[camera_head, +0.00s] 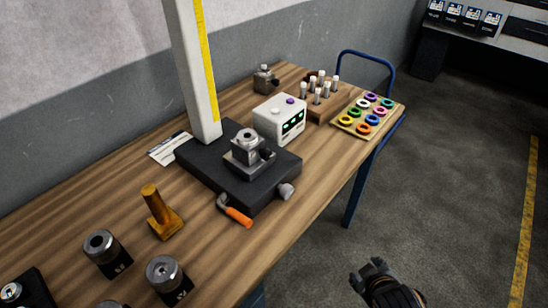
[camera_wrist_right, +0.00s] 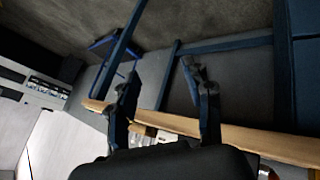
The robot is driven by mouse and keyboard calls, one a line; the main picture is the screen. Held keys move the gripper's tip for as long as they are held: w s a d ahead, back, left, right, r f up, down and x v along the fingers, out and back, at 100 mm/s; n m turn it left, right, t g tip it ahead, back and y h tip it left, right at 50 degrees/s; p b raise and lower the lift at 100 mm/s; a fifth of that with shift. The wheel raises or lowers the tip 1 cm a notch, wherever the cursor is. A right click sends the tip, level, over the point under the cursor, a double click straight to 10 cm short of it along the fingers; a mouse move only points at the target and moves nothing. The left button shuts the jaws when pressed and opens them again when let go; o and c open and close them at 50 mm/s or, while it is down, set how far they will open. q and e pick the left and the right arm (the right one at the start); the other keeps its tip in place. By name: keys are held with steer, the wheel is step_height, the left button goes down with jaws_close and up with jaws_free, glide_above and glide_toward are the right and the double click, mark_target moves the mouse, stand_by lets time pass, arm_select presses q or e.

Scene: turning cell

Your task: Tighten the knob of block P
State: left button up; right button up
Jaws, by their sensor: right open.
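A grey metal block with a round top and a dark side knob (camera_head: 248,152) stands on the black base plate of a column stand. A second, smaller metal block with a knob (camera_head: 265,80) stands at the back of the table by the wall. No letter is readable on either, so I cannot tell which is block P. My right gripper (camera_head: 370,272) is over the floor, off the table's front side, well away from both blocks. In the right wrist view its two dark fingers (camera_wrist_right: 165,78) are spread with nothing between them. My left gripper is not in view.
The black base plate (camera_head: 204,166) carries a white column and an orange-handled lever (camera_head: 238,216). A white box with green displays (camera_head: 279,119) stands behind. Coloured rings lie on a tray (camera_head: 345,123). Round metal parts and a brass piece (camera_head: 160,218) stand front left.

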steer(key=w+r+n+t, duration=1)
steer(key=w+r+n, duration=0.4)
steer(key=w+a+r+n+t+y, duration=0.15)
steer(key=a+r+n+y, duration=0.5)
steer(key=n, duration=0.65)
steer(key=n+g+y, duration=0.6)
steer(key=n+y, duration=0.2)
steer(key=n, duration=0.7)
glide_toward(269, 156)
steer(key=p+x, duration=0.4)
steer(key=x, duration=0.3)
steer(key=shift+w+a+r, duration=0.1)
steer(key=shift+w+a, duration=0.15)
steer(key=shift+w, duration=0.05)
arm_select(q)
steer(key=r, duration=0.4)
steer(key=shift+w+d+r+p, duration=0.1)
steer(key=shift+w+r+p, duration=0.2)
arm_select(e)
steer(key=shift+w+a, duration=0.25)
steer(key=shift+c, duration=0.2)
jaws_close()
